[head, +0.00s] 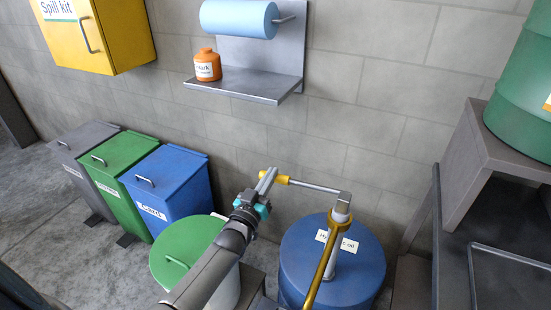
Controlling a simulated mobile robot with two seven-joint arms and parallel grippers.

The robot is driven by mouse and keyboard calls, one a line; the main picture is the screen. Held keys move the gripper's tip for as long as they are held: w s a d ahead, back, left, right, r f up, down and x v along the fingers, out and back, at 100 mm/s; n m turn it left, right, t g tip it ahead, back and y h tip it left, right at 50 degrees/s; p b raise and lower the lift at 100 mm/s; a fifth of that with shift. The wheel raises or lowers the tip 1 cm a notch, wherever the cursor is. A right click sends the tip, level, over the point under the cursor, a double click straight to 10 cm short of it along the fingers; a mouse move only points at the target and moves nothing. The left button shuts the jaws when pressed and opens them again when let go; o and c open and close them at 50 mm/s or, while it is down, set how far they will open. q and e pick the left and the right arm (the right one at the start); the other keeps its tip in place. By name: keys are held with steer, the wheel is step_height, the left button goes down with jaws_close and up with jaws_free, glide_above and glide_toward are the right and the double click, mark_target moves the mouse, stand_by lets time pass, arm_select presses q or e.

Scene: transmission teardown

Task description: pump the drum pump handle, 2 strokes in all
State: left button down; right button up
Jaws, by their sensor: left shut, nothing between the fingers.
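The drum pump (341,212) stands upright on a blue drum (365,275) whose label, partly hidden, ends in "oil". The pump's handle (315,187) is a thin metal rod reaching left, nearly level, with a yellow grip (283,180) at its end. A brass-coloured tube curves down the front of the pump. My left gripper (267,178) is shut and empty, at the left end of the yellow grip. I cannot tell whether its fingers touch the grip. My right gripper is not in view.
Left of the drum stand a green-lidded pail (180,245) and blue (165,190), green (113,160) and grey (84,145) bins. A steel shelf (262,85) with an orange bottle (207,65) hangs above. A grey stand (495,150) with a green drum (525,90) is at right.

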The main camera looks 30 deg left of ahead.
arm_select(q)
steer(key=r+p, duration=0.1)
steer(key=r, duration=0.1)
steer(key=r+p, duration=0.1)
steer(key=r, duration=0.1)
steer(key=shift+w+a+p, duration=0.15)
steer(key=shift+w+p, duration=0.2)
steer(key=s+f+p, duration=0.1)
steer(key=s, duration=0.8)
steer(key=shift+s+d+f, duration=0.25)
steer(key=shift+s, duration=0.15)
steer(key=d+r+m+h+p, duration=0.1)
steer(key=d+r+m+p, duration=0.3)
steer(key=r+m, duration=0.3)
step_height(320, 180, up, 3)
steer(key=shift+w+r+h+p, duration=0.1)
steer(key=shift+w+h+p, duration=0.05)
steer(key=shift+h+p, duration=0.2)
steer(key=shift+w, duration=0.1)
